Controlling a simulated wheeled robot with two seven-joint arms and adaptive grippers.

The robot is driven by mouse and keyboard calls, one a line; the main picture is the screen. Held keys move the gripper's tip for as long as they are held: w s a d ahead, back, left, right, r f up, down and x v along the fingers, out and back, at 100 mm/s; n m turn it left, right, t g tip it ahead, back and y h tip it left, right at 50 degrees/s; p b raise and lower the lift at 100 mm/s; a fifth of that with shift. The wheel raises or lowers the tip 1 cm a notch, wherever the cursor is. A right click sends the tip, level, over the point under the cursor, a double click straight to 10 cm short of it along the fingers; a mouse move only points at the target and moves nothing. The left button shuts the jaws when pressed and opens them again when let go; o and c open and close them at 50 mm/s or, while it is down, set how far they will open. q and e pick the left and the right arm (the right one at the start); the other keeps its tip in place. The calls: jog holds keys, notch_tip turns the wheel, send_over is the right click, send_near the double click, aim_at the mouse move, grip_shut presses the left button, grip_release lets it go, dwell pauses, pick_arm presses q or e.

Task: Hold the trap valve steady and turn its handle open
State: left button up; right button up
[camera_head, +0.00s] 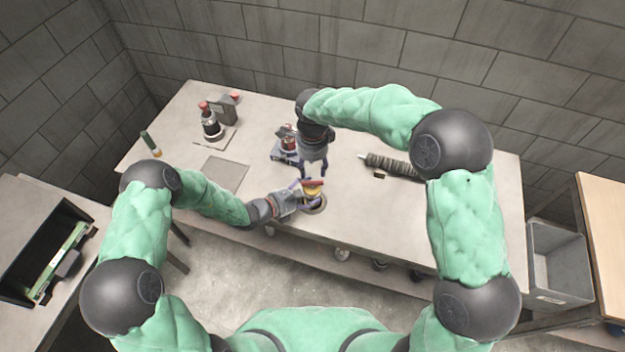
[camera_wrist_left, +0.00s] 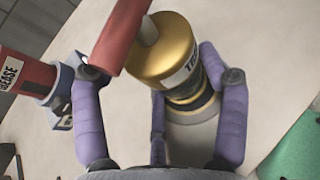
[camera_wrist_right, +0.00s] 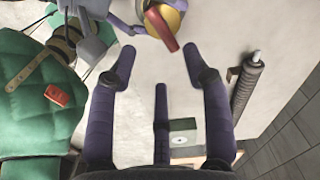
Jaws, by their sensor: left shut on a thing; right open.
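The trap valve has a gold body (camera_head: 313,190) with a red bar handle (camera_head: 314,182) on top and stands near the table's front edge. In the left wrist view its gold body (camera_wrist_left: 165,50) carries a partly hidden label, and the red handle (camera_wrist_left: 122,35) slants across the top. My left gripper (camera_head: 302,193) is shut on the valve from the left. My right gripper (camera_head: 312,174) points down just behind the valve, open and empty. In the right wrist view the handle (camera_wrist_right: 160,28) lies just beyond my right gripper's fingertips (camera_wrist_right: 157,62), apart from them.
A red grease container (camera_wrist_left: 22,72) in a holder stands behind the valve. A ribbed dark roll (camera_head: 392,165) lies to the right on the table. A red-capped bottle (camera_head: 211,125) stands at the back left. A grey bin (camera_head: 557,262) is beside the table. The table's front right is clear.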

aim_at(312, 183)
notch_tip(312, 183, down, 8)
jog(key=shift+w+r, duration=0.1)
dwell(0.4)
grip_shut()
